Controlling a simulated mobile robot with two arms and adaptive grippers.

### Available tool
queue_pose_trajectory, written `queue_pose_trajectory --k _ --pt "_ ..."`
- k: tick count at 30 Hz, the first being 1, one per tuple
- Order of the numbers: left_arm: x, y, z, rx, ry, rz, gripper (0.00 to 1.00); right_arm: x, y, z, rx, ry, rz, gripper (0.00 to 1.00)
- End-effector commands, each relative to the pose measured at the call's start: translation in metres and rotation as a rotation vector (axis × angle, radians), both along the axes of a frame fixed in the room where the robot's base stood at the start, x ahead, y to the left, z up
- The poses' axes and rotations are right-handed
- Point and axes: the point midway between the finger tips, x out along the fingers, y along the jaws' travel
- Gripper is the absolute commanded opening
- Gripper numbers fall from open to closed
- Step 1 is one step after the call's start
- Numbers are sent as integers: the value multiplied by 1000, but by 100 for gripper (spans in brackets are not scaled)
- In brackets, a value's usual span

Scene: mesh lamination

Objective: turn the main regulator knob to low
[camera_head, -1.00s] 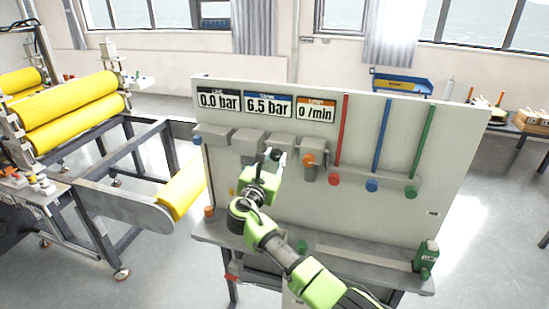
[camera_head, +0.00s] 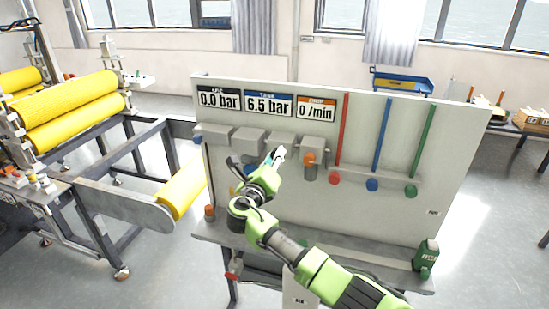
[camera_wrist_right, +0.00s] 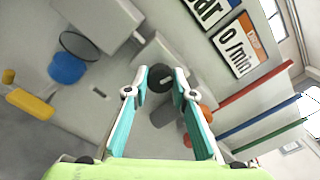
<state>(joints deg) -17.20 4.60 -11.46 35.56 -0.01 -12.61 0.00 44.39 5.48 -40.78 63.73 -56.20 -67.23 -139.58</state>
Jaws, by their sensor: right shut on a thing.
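A round black knob (camera_wrist_right: 161,77) on the grey panel sits between my right fingertips in the right wrist view; I take it as the main regulator knob. My right gripper (camera_wrist_right: 161,84) is shut on it, with a teal finger on each side. In the head view the right gripper (camera_head: 277,156) reaches the panel (camera_head: 400,140) below the displays, and the knob is hidden there. The knob's setting cannot be read. The tank display (camera_head: 268,104) reads 6.5 bar, the line display (camera_head: 219,100) 0.0 bar. My left gripper is not in view.
An orange-topped fitting (camera_head: 310,160) is close to the right of my gripper. Red (camera_head: 335,178), blue (camera_head: 372,185) and green (camera_head: 411,191) valve ends stand further right. A blue knob (camera_wrist_right: 67,68) and a yellow part (camera_wrist_right: 30,103) show in the wrist view.

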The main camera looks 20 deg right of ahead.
Motion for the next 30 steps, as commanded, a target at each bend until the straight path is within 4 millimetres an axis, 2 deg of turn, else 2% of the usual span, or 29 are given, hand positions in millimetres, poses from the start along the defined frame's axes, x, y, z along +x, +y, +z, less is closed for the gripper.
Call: queue_pose_trajectory --k 1,12,29,30 --pt "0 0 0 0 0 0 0 2 -1 7 -33 7 -1 2" --pt "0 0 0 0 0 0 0 2 -1 8 -167 98 -1 2" --pt "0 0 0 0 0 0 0 2 -1 8 -192 114 -2 2" --pt "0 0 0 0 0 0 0 2 -1 8 -191 114 -2 29"
